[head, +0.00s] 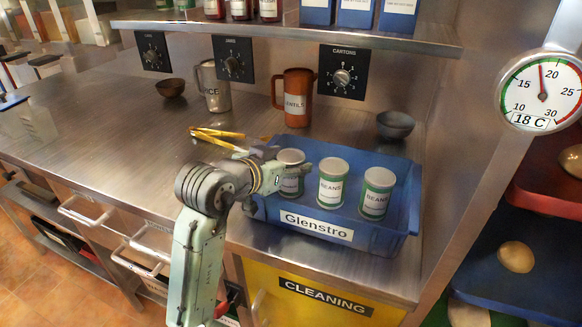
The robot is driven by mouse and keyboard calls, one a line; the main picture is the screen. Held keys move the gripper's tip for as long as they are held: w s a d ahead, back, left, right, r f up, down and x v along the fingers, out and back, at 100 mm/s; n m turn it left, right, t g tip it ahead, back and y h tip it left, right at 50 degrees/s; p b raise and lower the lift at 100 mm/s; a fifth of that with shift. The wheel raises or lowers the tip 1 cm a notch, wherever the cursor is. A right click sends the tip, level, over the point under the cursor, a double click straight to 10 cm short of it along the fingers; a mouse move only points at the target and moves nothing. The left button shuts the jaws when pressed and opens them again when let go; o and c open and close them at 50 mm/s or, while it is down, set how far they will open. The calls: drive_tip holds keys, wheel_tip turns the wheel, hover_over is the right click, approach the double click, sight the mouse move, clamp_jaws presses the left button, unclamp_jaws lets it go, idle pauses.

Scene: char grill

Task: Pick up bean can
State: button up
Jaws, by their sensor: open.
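Three bean cans with green and white labels and pale lids stand upright in a row in a blue tray marked "Glenstro": a left can (292,185), a middle can (332,188) and a right can (375,200). The blue tray (392,240) sits at the front edge of the steel counter. My gripper (279,169) is open at the tray's left end, right beside the left can. Part of the gripper overlaps that can in the picture. Whether the fingers touch or surround the can cannot be told.
Behind stand a brown lentils jug (293,98), a rice jug (214,88), a dark bowl (395,125) and a brown bowl (170,88). Yellow tongs (217,135) lie behind my arm. A shelf (290,36) overhangs the back. The counter's left is mostly clear.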

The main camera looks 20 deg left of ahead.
drive_tip(key=shift+w+d+f, duration=0.1)
drive_tip(key=shift+w+f, duration=0.25)
drive_tip(key=shift+w, duration=0.25)
drive_tip(key=shift+c, duration=0.4)
drive_tip(key=shift+r, duration=0.1)
drive_tip(key=c, duration=1.1)
